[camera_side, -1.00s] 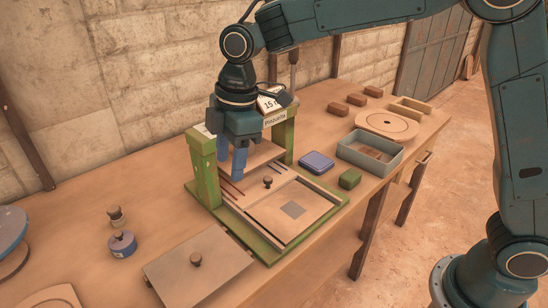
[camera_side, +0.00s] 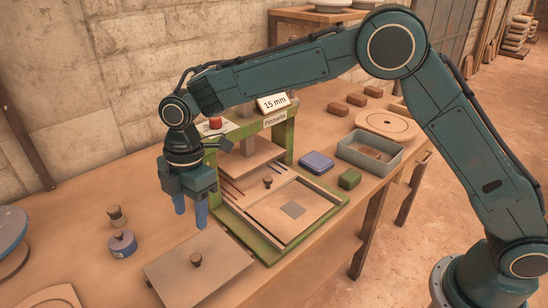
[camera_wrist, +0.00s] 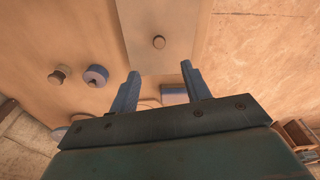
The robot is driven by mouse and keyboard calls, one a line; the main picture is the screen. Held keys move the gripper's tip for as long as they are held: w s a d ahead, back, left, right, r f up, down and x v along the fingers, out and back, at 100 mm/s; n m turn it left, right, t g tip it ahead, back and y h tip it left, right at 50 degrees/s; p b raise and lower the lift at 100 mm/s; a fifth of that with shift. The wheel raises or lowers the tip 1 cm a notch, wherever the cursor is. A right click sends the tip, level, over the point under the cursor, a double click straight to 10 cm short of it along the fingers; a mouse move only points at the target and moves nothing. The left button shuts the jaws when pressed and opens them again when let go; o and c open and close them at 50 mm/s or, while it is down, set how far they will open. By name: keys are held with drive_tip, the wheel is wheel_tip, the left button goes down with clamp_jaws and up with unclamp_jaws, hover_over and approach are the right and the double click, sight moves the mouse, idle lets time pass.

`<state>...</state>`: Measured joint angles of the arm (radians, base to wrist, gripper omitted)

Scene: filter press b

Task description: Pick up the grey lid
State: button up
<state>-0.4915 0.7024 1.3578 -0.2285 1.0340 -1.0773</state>
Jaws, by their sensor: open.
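The grey lid (camera_side: 222,272) is a flat plate with a small dark knob (camera_side: 196,259) in its middle. It lies on the table in front of the green press. In the wrist view the lid (camera_wrist: 180,20) is at the top centre, with its knob (camera_wrist: 159,42) slightly beyond and between my fingertips. My gripper (camera_side: 190,213) is open and empty, pointing down, above and behind the lid in the side view. Its two blue fingers also show in the wrist view (camera_wrist: 160,70), apart from the knob.
The green press (camera_side: 283,138) stands behind and right of the lid, with a framed tray (camera_side: 285,235) on its base. A blue round piece (camera_side: 122,246) and a small knobbed piece (camera_side: 116,217) stand to the left. A grey bin (camera_side: 345,153) is farther right.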

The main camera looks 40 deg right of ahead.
hover_over(195, 257)
drive_tip(key=f, duration=0.7)
drive_tip(key=shift+d+f, duration=0.15)
drive_tip(key=shift+d, duration=0.25)
drive_tip(key=shift+a+f, duration=0.15)
drive_tip(key=shift+f, duration=1.15)
drive_tip(key=shift+a+f, duration=0.1)
drive_tip(key=shift+f, duration=1.15)
clamp_jaws()
drive_tip(key=shift+r, duration=0.2)
wheel_tip(195, 257, up, 20)
drive_tip(key=shift+f, duration=0.2)
